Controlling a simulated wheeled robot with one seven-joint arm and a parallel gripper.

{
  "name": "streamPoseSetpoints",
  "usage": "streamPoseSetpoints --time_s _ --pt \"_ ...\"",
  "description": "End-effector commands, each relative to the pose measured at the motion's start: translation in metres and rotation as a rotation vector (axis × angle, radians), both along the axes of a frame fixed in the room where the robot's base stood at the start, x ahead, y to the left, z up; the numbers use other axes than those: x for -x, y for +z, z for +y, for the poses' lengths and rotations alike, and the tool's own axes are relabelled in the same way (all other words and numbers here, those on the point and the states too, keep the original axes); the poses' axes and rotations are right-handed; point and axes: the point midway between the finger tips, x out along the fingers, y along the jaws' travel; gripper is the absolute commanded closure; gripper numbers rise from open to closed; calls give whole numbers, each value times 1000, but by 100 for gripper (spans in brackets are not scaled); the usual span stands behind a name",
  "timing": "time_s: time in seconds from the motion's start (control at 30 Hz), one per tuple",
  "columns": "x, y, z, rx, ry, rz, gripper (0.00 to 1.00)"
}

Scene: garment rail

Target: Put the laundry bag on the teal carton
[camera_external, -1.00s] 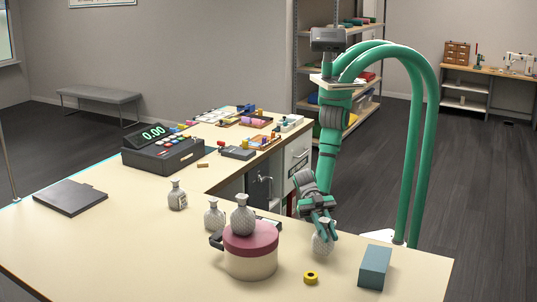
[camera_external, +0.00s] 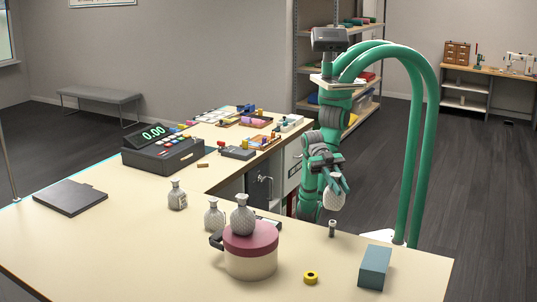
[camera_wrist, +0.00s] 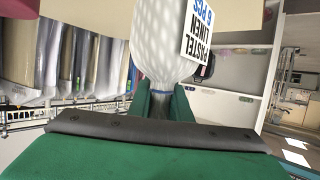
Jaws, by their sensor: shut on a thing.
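My gripper (camera_external: 336,184) is shut on the neck of a pale mesh laundry bag (camera_external: 334,200) and holds it above the counter's right-hand part. In the wrist view the bag (camera_wrist: 160,45) hangs between the green fingers with a white tag reading "PASTEL LINEN 6 PCS". The teal carton (camera_external: 374,268) stands at the counter's front right, below and right of the bag, its top bare. Three similar bags remain on the counter side: one with a tag (camera_external: 177,197), one behind the round box (camera_external: 213,216), one on top of it (camera_external: 242,216).
A round cream box with a maroon lid (camera_external: 250,262) stands left of the carton. A yellow tape roll (camera_external: 311,278) and a small grey cylinder (camera_external: 332,229) lie between. A cash register (camera_external: 164,153) and a dark flat pad (camera_external: 70,197) are further left.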

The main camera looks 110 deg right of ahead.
Motion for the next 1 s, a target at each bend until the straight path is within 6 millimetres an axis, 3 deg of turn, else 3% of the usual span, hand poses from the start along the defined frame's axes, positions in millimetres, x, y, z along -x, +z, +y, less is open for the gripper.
streamPoseSetpoints --time_s 0.3,0.5,0.67,1.0 --pt "61 46 84 -2 233 -5 100" --pt "90 64 112 0 319 -2 100" --pt "95 65 127 2 340 2 100" --pt "78 34 193 4 339 4 100"
